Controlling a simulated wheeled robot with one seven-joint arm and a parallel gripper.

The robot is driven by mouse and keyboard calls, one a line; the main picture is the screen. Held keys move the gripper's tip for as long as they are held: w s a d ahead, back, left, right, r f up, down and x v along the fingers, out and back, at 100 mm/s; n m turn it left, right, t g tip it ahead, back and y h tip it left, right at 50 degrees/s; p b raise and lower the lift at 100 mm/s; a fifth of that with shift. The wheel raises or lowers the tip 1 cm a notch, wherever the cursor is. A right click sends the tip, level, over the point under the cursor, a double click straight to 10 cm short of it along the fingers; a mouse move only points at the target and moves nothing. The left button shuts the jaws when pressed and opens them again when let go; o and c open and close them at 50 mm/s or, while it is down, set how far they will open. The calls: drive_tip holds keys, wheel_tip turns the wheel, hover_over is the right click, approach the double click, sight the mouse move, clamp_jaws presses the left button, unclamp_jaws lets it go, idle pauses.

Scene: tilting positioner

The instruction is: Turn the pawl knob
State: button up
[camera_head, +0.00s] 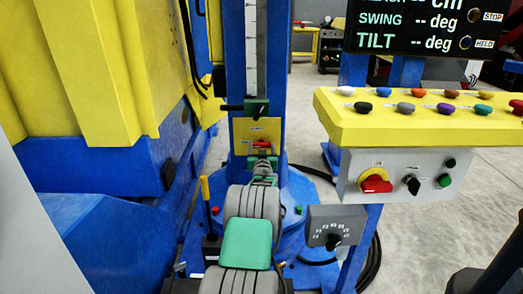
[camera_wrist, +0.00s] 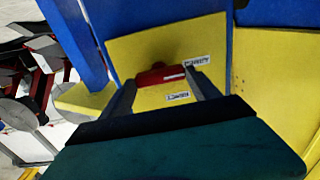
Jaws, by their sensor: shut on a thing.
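The pawl knob is a small red bar-shaped knob (camera_head: 261,143) on a yellow plate (camera_head: 242,130) low on the blue column. In the wrist view the knob (camera_wrist: 158,73) stands in front of the yellow plate (camera_wrist: 150,46), between two small white labels whose text is too blurred to read. My gripper (camera_head: 262,150) reaches the plate from below in the head view. In the wrist view my gripper (camera_wrist: 161,79) has one grey finger at each end of the knob and is shut on it. The fingertips partly hide the knob's ends.
A green block with a black handle (camera_head: 254,107) sits on the column just above the plate. A yellow control desk (camera_head: 420,125) with coloured knobs stands at right, a grey dial box (camera_head: 336,222) below it. Large blue and yellow machinery (camera_head: 100,150) fills the left.

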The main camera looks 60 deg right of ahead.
drive_tip(key=shift+d+r, duration=0.1)
drive_tip(key=shift+d, duration=0.25)
drive_tip(key=shift+m+b, duration=0.4)
drive_tip(key=shift+m, duration=0.2)
drive_tip(key=m+b, duration=0.1)
drive_tip(key=m, duration=0.2)
drive_tip(key=m+b, duration=0.1)
drive_tip(key=m, duration=0.1)
drive_tip(key=shift+s+d+r+m, duration=0.1)
drive_tip(key=shift+s+d+m, duration=0.05)
drive_tip(key=shift+m, duration=0.25)
drive_tip(key=m+b, duration=0.1)
drive_tip(key=m, duration=0.2)
drive_tip(key=shift+m, duration=0.3)
drive_tip(key=shift+s+m+b, duration=0.1)
drive_tip(key=shift+m+b, duration=0.25)
drive_tip(key=shift+m, duration=1.25)
